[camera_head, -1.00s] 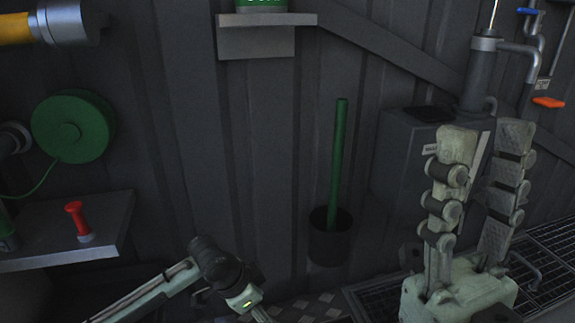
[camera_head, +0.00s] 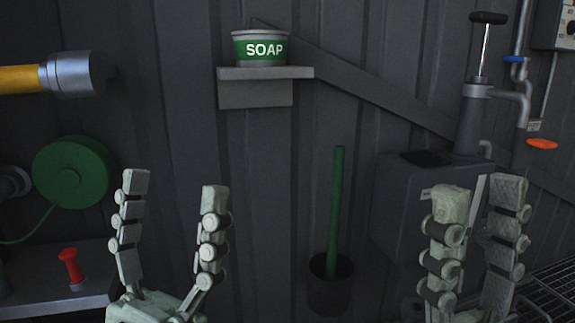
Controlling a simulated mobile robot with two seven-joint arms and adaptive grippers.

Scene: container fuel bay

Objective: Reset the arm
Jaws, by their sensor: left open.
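My left gripper (camera_head: 170,196) is raised at the lower left, fingers pointing up and spread wide with nothing between them. It stands in front of the dark corrugated wall, just right of the green reel and the red knob. The arms below both grippers are mostly out of the frame.
A green-labelled soap tub (camera_head: 260,48) sits on a wall shelf (camera_head: 268,74). A green rod (camera_head: 336,210) stands in a dark bucket (camera_head: 328,288) between my grippers. At left are a green reel (camera_head: 72,172) and a red knob (camera_head: 70,266); at right, a hand pump (camera_head: 471,122) and orange handle (camera_head: 542,144).

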